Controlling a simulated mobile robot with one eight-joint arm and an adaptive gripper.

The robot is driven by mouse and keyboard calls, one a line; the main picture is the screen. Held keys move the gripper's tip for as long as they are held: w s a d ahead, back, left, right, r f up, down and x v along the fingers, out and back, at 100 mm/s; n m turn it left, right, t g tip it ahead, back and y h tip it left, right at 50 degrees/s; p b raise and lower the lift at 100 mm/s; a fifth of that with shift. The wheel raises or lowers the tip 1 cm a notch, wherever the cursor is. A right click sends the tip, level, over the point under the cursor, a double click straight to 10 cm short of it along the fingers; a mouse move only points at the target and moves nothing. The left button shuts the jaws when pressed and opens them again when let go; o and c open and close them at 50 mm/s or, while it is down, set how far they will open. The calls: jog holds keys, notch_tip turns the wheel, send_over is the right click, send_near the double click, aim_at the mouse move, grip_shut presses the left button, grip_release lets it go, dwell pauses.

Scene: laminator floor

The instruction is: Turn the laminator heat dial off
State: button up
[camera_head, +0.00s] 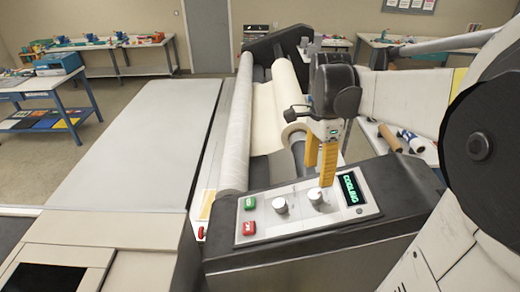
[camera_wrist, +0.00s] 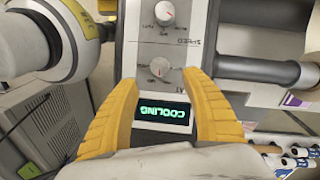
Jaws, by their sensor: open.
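The laminator's control panel (camera_head: 262,222) has two pale round dials. The right dial (camera_head: 315,196) is beside the lit display (camera_head: 351,190), which reads COOLING. This dial (camera_wrist: 160,68) also shows in the wrist view, next to the display (camera_wrist: 163,108); its label is too small to read. The other dial (camera_head: 280,205) is labelled SPEED in the wrist view (camera_wrist: 163,14). My gripper (camera_head: 318,168) has yellow fingers, open and empty, over the right dial. In the wrist view, the dial lies just beyond and between the fingertips (camera_wrist: 161,80); contact cannot be told.
Green (camera_head: 249,203) and red (camera_head: 249,228) buttons sit left of the dials. Rollers and a cream roll (camera_head: 290,92) rise behind the panel. A long flat grey table (camera_head: 140,150) extends left. Workbenches (camera_head: 110,50) stand at the back.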

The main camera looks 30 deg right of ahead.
aim_at(315, 194)
jog(key=f, duration=0.8)
jog(key=shift+s+a, duration=0.15)
jog(key=shift+s, duration=0.2)
jog(key=c, duration=1.2)
